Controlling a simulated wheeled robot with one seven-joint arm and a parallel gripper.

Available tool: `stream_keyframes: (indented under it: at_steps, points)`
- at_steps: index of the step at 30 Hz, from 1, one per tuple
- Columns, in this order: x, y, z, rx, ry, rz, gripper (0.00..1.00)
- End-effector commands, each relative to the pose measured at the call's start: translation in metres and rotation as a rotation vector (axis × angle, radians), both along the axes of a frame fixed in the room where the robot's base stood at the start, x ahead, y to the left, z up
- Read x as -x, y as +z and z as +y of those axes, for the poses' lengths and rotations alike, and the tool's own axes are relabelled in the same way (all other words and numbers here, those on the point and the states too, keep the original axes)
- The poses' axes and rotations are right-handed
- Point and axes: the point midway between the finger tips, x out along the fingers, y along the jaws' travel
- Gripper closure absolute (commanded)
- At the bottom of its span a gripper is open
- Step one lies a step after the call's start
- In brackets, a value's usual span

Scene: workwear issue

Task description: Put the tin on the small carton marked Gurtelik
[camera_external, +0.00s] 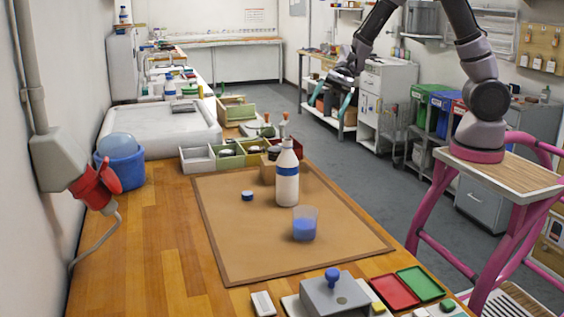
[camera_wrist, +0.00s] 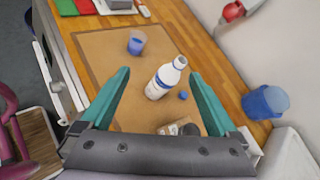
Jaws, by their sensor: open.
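My gripper (camera_external: 332,97) is raised beyond the far right of the workbench, its teal fingers apart and empty. In the wrist view its open fingertips (camera_wrist: 159,74) frame the mat and the white bottle, well above them. A small brown carton (camera_external: 267,172) stands on the mat's far edge, partly hidden behind the bottle; its marking cannot be read. In the wrist view the carton (camera_wrist: 169,129) shows near the gripper body, with a dark round item beside or on it.
A white bottle (camera_external: 287,180) with a blue band and a cup of blue liquid (camera_external: 304,224) stand on the brown mat (camera_external: 235,245). Small bins (camera_external: 197,160) line its far edge. A blue bucket (camera_external: 122,168) stands left. The mat's left side is clear.

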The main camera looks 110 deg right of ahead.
Motion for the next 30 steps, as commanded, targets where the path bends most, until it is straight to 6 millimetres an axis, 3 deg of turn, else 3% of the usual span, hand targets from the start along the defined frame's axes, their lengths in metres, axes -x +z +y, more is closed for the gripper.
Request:
stream_keyframes:
  at_steps: [1,6,12,16,21,30]
  points:
    - [0.010,0.023,0.028,0.069,0.095,-0.025,0.05]
    - [0.061,0.071,0.100,0.330,0.399,-0.095,0.05]
    - [0.130,0.109,0.150,0.682,0.699,-0.215,0.05]
    - [0.171,0.127,0.164,0.932,0.853,-0.317,0.05]
    - [0.211,0.148,0.167,1.231,0.980,-0.448,0.05]
    - [0.234,0.163,0.163,1.454,1.040,-0.547,0.05]
